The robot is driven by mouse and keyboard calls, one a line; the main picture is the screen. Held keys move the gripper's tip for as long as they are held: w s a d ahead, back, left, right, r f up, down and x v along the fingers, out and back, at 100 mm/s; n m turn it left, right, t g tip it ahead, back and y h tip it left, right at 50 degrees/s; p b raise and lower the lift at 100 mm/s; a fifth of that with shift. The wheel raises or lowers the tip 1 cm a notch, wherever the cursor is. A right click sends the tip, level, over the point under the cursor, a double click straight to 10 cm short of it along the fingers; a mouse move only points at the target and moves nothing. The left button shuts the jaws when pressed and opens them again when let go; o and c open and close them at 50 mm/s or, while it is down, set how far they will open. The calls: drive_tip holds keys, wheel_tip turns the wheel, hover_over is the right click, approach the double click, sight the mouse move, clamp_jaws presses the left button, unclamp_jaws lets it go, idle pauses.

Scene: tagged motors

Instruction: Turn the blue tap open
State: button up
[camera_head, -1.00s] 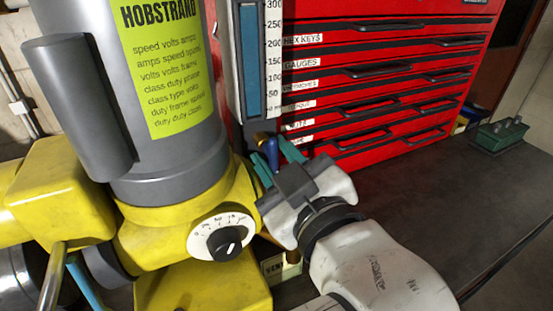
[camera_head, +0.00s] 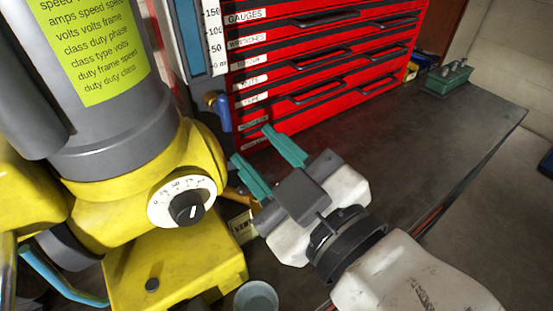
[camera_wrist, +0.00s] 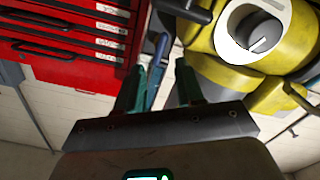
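The blue tap (camera_head: 223,118) is small, with a brass-coloured part at its upper left. It sits between the yellow machine and the red tool cabinet, and its blue handle hangs roughly downward. My gripper (camera_head: 252,146) is open, with its two teal fingers apart and nothing seen between them in the head view. It is in front of the tap, to its lower right, and clear of it. In the wrist view my gripper (camera_wrist: 160,68) points toward a narrow blue part (camera_wrist: 160,46), probably the tap handle, partly hidden by the left finger.
The yellow machine (camera_head: 175,265) with a dial (camera_head: 188,208) stands close at left. The red tool cabinet (camera_head: 310,85) is behind. A grey cup (camera_head: 256,296) is at the bottom. The dark bench (camera_head: 420,130) is mostly clear.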

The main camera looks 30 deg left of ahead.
drive_tip(key=p+v, duration=0.1)
drive_tip(key=p, duration=0.3)
drive_tip(key=p+v, duration=0.1)
drive_tip(key=p, duration=0.2)
drive_tip(key=shift+s+d+r+p, duration=0.1)
drive_tip(key=shift+r+p, duration=0.15)
drive_tip(key=shift+p, duration=0.1)
drive_tip(key=shift+f, duration=0.1)
